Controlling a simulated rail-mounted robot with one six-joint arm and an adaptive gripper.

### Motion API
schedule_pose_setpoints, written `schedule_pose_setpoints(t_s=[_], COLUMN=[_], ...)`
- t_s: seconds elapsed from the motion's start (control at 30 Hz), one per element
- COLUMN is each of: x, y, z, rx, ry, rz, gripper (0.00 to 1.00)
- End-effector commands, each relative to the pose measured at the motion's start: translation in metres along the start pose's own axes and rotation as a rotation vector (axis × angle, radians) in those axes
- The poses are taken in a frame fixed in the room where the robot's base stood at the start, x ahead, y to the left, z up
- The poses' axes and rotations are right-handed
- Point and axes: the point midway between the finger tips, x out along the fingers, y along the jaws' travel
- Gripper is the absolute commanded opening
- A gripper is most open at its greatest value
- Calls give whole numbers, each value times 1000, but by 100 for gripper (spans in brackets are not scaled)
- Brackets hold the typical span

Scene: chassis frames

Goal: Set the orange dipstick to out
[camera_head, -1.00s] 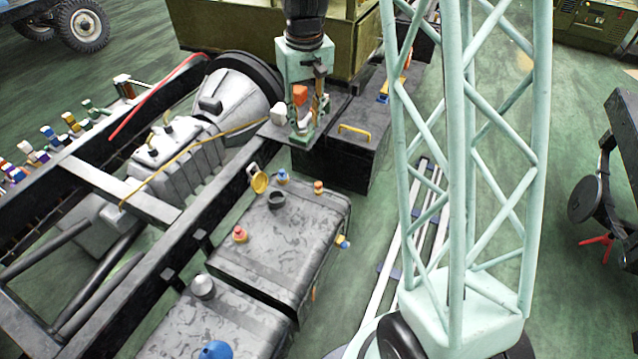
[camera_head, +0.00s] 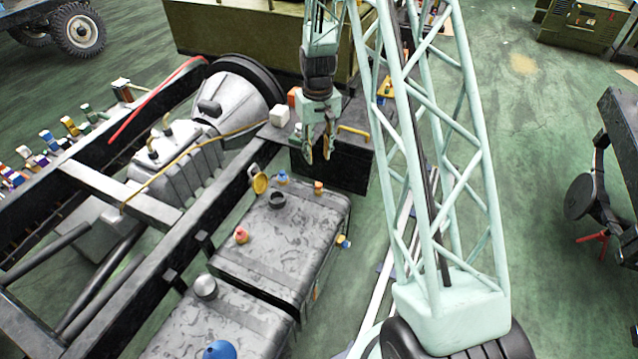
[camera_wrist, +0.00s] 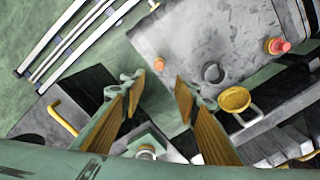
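A small orange-topped fitting (camera_head: 318,187) stands on the far right corner of the grey fuel tank (camera_head: 255,245). It looks like the orange dipstick, low against the tank, but its shaft does not show. My gripper (camera_head: 318,157) hangs fingers down above and behind it, apart from it. In the wrist view my gripper (camera_wrist: 159,85) has its fingers spread with nothing held, and the orange fitting (camera_wrist: 159,64) shows just past the gap between the fingertips. A second orange block (camera_head: 292,97) sits behind my gripper, partly hidden.
A yellow flip lid (camera_head: 260,183), an open black filler neck (camera_head: 277,200), a blue cap (camera_head: 283,176) and a red knob (camera_head: 241,235) stand on the tank. A black box with a yellow handle (camera_head: 353,130) lies beyond it.

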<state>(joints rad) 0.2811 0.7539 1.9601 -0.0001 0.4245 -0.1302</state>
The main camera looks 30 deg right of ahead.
Motion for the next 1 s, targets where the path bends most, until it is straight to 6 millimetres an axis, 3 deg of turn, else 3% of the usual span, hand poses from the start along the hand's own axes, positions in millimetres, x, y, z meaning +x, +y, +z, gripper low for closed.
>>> schedule_pose_setpoints(t_s=[0.67,1.0], x=[12,35], y=[2,2], z=[-1,-1], rx=[2,2], ry=[-3,-5], rz=[0,-1], gripper=[29,29])
